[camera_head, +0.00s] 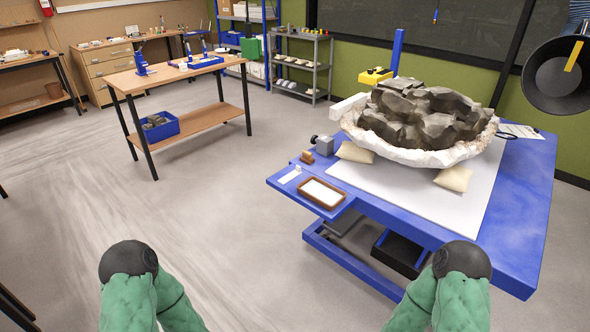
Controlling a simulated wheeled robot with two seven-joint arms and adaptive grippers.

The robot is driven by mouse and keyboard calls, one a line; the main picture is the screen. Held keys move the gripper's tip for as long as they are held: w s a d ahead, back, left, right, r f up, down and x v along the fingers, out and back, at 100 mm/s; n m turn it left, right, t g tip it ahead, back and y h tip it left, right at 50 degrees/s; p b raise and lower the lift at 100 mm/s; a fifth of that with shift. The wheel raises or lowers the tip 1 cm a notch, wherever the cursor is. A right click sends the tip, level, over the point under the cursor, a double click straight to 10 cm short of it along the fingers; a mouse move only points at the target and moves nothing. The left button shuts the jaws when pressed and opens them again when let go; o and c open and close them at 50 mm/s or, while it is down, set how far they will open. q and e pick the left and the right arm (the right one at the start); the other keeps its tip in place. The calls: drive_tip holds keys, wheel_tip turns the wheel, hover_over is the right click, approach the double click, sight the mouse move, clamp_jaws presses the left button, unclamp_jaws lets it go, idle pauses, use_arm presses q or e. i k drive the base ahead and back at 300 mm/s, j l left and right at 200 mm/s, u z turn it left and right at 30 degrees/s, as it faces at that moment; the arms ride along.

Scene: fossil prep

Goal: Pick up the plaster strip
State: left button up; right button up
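A small flat white piece (290,175), which looks like the plaster strip, lies on the left ledge of the blue table (522,215). It is small in this view, so its exact shape is hard to tell. A brown-rimmed tray (321,206) with a flat white filling lies just in front and to the right of it. My two arms show only as green-sleeved links with black rounded joints at the bottom edge, well apart from the table ledge. Neither gripper is in view.
A large dark rock in a white plaster jacket (430,157) fills the table's back, with sandbags (354,153) beside it. A brown block (307,157) and grey device (324,146) stand near the strip. A wooden workbench (182,75) stands back left. Floor between is clear.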

sight(294, 173)
drive_tip(key=i+j+z, duration=0.15)
drive_tip(key=i+j, duration=0.25)
drive_tip(key=i+j+z, duration=0.15)
drive_tip(key=i+j, duration=0.3)
drive_tip(key=i+j+z, duration=0.15)
drive_tip(key=i+j, duration=0.25)
drive_tip(key=i+j+z, duration=0.15)
drive_tip(key=i+j, duration=0.2)
drive_tip(key=j, duration=0.25)
